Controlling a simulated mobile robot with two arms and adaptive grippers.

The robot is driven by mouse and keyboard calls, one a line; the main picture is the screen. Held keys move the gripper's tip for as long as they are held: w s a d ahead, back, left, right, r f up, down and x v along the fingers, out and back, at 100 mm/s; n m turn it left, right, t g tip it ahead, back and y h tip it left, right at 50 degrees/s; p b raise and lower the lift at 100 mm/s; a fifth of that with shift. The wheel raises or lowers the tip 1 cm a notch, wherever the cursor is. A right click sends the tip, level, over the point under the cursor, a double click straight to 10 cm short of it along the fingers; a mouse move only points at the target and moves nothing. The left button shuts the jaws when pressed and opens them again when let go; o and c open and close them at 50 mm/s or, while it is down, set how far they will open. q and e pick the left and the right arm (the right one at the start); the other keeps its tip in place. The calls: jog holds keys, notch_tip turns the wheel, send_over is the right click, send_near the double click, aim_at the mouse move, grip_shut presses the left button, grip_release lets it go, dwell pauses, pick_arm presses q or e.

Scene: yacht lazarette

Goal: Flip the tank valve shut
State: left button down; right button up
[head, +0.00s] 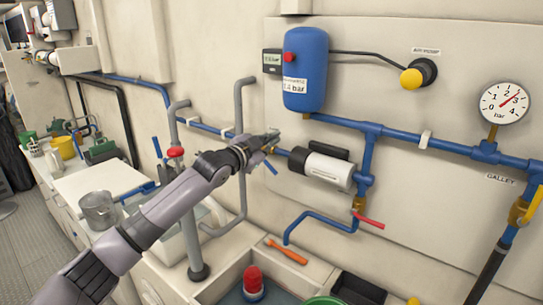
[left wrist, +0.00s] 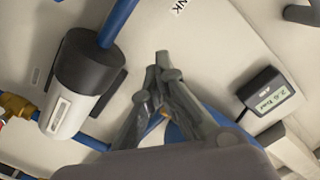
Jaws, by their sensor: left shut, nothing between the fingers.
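My left gripper (head: 271,140) reaches in from the left to the blue pipe on the wall, just left of the pump (head: 328,169). It is shut, with nothing held. A short blue lever (head: 271,167) hangs at the pipe just below the fingertips; it looks like the tank valve's handle. The valve body is mostly hidden behind the gripper, and I cannot tell whether the fingers touch it. In the left wrist view the closed fingers (left wrist: 160,92) stand in front of a blue part and a small brass bit. A cut-off label (left wrist: 179,5) reads "NK".
A blue pressure tank (head: 306,75) and grey display (head: 272,62) are above the gripper. A grey upright pipe (head: 188,215) stands near my forearm. An orange tool (head: 287,251) lies below.

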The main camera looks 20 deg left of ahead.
pick_arm(q)
jog(key=shift+r, duration=0.65)
pick_arm(e)
jog(key=shift+c, duration=0.6)
